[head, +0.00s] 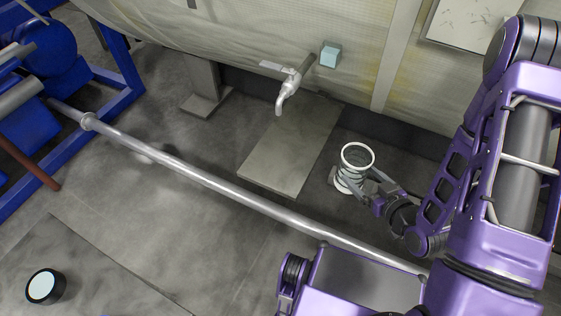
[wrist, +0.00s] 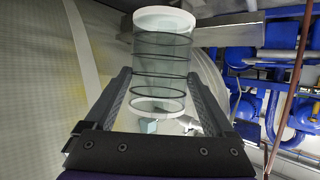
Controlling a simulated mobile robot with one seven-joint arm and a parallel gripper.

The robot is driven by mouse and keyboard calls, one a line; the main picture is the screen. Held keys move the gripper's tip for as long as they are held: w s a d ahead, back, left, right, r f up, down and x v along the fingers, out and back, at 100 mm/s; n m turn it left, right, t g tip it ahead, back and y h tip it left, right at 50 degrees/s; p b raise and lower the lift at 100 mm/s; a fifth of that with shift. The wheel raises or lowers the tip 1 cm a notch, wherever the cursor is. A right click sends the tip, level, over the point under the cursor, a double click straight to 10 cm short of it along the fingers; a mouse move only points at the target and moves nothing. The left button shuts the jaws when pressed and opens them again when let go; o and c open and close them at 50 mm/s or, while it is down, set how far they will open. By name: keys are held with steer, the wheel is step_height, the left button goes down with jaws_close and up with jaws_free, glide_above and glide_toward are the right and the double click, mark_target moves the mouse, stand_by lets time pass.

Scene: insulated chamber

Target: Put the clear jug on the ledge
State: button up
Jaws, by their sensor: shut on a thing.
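The clear jug (head: 357,156) is a see-through cylinder with a white rim at each end and dark rings around it. It looks roughly upright in the head view, and it fills the upper middle of the wrist view (wrist: 162,62). My gripper (head: 351,180) is shut on it, with one finger on each side in the wrist view (wrist: 160,82). The head view does not show clearly how high it is held. I cannot tell for sure which surface is the ledge; a pale marbled slab (head: 474,24) is at the upper right, partly hidden by my arm.
A grey flat plate (head: 291,146) lies left of the jug, below a tap (head: 289,88). A light-blue block (head: 331,54) is beside the tap. A long metal pipe (head: 215,182) crosses the floor. Blue machinery (head: 45,75) stands at left.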

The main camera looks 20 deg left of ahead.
steer(key=s+a+r+n+g+y, duration=0.1)
steer(key=s+a+n+g+y, duration=0.3)
steer(key=s, duration=0.3)
steer(key=shift+h, duration=0.5)
steer(key=shift+w+a+r+b+x, duration=0.2)
steer(key=shift+r+b+x, duration=0.55)
steer(key=shift+x, duration=2.35)
steer(key=shift+a+r+b+x, duration=0.3)
steer(key=shift+r+b+x, duration=0.4)
steer(key=shift+x, duration=2.4)
steer(key=shift+w+a+r+b+x, duration=0.2)
steer(key=shift+r+b+x, duration=0.55)
steer(key=shift+x, duration=2.35)
steer(key=shift+s+f, duration=0.1)
steer(key=shift+f, duration=0.15)
steer(key=shift+f+b, duration=0.15)
steer(key=shift+b, duration=0.15)
steer(key=o, duration=1.1)
